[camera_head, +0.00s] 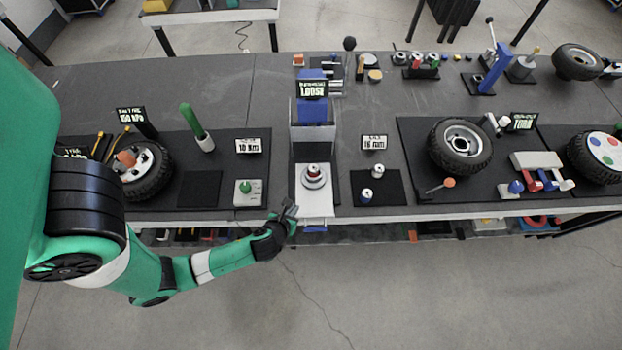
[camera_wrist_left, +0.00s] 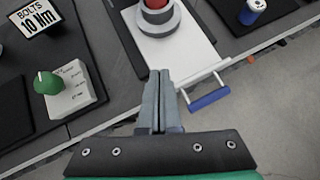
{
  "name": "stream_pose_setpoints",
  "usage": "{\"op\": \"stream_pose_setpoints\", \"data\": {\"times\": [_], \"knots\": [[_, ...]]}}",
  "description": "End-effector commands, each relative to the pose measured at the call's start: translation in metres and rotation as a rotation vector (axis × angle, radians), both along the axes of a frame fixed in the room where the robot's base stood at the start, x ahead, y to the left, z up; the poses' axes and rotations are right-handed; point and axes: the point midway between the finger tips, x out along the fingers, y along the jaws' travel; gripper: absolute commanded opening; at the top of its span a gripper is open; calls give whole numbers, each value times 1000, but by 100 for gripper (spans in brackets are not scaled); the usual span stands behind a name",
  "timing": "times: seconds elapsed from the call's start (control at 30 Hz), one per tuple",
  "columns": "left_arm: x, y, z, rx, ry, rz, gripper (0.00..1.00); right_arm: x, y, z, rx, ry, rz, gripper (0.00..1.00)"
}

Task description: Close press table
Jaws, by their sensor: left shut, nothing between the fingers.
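The press (camera_head: 312,135) is a blue and grey frame with a dark display on top. Its white sliding table (camera_head: 317,210) extends out at the front, carrying a round grey fixture with a red-topped part (camera_head: 313,172). In the left wrist view the white table (camera_wrist_left: 185,58) ends in a blue bar handle (camera_wrist_left: 209,98) past the bench edge. The handle (camera_head: 315,229) also shows in the head view. My left gripper (camera_wrist_left: 158,78) is shut and empty, just left of the handle, over the table's front left part. In the head view my left gripper (camera_head: 291,209) is at the bench's front edge.
A white box with a green knob (camera_head: 247,192) stands left of the press table. Two small cans (camera_head: 372,182) stand on a dark mat to its right. Wheels (camera_head: 460,145) and tools fill the bench sides. The floor in front is clear.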

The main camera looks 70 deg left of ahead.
Motion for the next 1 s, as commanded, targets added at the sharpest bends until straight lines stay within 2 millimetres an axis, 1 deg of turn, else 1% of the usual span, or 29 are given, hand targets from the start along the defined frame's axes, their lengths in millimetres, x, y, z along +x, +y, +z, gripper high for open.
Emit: {"op": "stream_pose_setpoints", "data": {"times": [0.17,0.27,0.37,0.7,0.83,1.0], "knots": [[3,2,-4,-1,-3,2,0,0,0,-4,0,2,0,50],[7,7,-11,-3,-5,4,0,0,0,-8,0,2,0,50],[14,17,-24,-1,-5,6,0,0,0,-15,0,1,0,50],[46,58,-77,-2,-7,4,0,0,0,-45,0,1,0,50],[59,76,-72,-1,-10,4,0,0,0,-43,0,1,0,50],[68,87,-72,-2,-7,1,0,0,0,-45,0,1,0,50]]}}
